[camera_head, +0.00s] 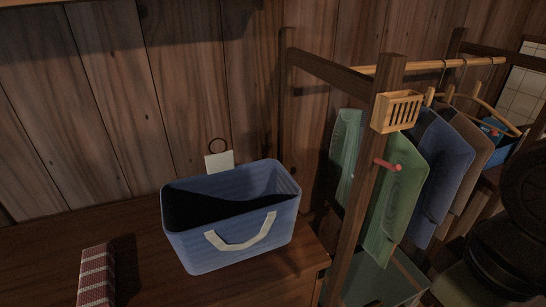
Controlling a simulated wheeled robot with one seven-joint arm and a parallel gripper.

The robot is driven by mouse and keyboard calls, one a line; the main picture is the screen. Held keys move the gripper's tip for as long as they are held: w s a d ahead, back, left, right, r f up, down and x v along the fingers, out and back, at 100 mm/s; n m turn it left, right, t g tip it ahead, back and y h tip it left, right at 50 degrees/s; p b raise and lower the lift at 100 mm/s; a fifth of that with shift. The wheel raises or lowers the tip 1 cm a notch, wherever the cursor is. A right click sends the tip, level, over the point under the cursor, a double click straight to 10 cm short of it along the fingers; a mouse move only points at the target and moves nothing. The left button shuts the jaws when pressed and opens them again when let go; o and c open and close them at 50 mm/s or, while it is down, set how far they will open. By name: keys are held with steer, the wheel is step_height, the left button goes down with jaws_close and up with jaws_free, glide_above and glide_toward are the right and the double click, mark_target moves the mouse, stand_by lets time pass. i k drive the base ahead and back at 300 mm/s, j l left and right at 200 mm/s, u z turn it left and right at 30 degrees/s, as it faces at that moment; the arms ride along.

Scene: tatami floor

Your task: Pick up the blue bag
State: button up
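A blue bag (190,245) stands upright on a brown wooden surface (40,250). It is an open-topped, box-shaped bag with a pale strap handle on its front side. The inside is dark, and I cannot tell whether it holds anything. The bag is near the right end of the surface, close to the plank wall. My gripper is not in view.
A wooden rack (359,190) with hanging clothes (436,165) stands right of the bag. A red-and-white checked item (96,277) lies at the left. A white tag (219,161) hangs behind.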

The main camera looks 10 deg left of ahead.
mark_target(229, 214)
steer(key=i+j+u, duration=0.15)
steer(key=u, duration=0.25)
steer(key=i+u, duration=0.2)
steer(key=u, duration=0.2)
steer(key=i+u, duration=0.2)
steer(key=u, duration=0.2)
